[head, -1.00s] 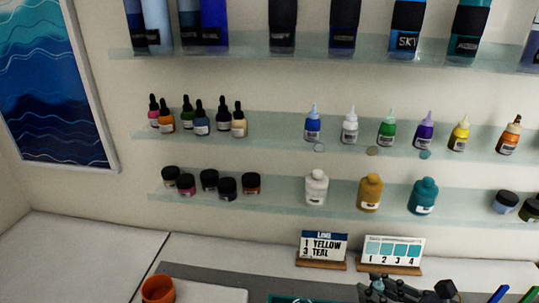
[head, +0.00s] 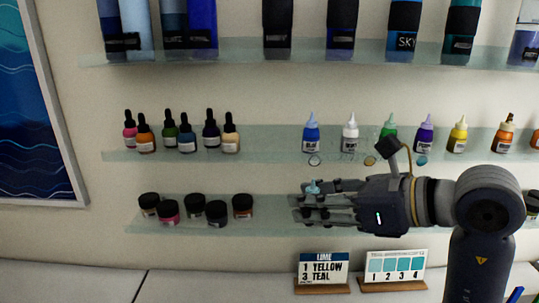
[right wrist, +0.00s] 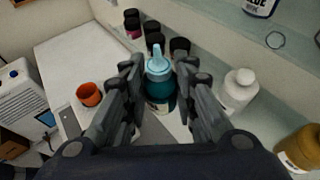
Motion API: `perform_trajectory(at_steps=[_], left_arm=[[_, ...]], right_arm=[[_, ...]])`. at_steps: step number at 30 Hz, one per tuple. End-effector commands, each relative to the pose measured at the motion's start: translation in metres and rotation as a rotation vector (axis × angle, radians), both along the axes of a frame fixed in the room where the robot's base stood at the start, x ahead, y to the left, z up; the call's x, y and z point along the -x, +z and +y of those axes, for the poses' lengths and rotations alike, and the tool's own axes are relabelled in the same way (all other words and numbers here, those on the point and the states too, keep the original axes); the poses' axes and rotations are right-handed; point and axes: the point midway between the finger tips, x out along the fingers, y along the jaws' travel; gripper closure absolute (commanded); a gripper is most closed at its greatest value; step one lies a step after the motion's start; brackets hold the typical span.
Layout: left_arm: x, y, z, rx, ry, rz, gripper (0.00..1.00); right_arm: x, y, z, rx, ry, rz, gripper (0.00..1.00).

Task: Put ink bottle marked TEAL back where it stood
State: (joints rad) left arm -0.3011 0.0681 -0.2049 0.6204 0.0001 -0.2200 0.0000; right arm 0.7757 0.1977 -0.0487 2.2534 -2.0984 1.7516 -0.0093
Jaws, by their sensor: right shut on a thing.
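My right gripper (head: 308,207) reaches in from the right in front of the lower glass shelf and is shut on a teal ink bottle. In the head view only the bottle's pale blue nozzle (head: 313,187) shows above the fingers. In the right wrist view the teal bottle (right wrist: 160,98) is upright between the fingers (right wrist: 163,88), to the left of a white bottle (right wrist: 238,92). Its label is not readable. I cannot tell whether its base touches anything. The middle shelf (head: 270,161) holds blue, white, green, purple, yellow and orange nozzle bottles. My left gripper is out of view.
Small jars (head: 216,212) stand at left on the lower shelf. An amber bottle (right wrist: 300,150) stands near the white one. A recipe card (head: 323,268) and a swatch card (head: 394,266) stand below. An orange cup (right wrist: 89,94) is on the table.

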Motion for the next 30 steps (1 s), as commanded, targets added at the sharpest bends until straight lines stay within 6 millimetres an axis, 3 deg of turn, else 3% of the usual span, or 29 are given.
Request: perform_trajectory(at_steps=[6, 12, 21, 25, 30], left_arm=[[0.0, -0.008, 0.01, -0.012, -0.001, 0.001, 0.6], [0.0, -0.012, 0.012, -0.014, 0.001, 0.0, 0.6], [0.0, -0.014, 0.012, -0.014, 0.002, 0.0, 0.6], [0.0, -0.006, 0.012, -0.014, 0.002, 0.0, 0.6], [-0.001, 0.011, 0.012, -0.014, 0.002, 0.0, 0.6]], right_arm=[[0.006, 0.054, 0.023, 0.001, -0.062, -0.01, 0.97], [0.016, 0.094, 0.038, 0.002, -0.135, -0.008, 0.97], [0.025, 0.12, 0.046, 0.0, -0.199, 0.001, 0.97], [0.008, 0.121, 0.049, -0.002, -0.204, 0.009, 0.97], [-0.036, 0.119, 0.055, -0.002, -0.203, 0.012, 0.97]])
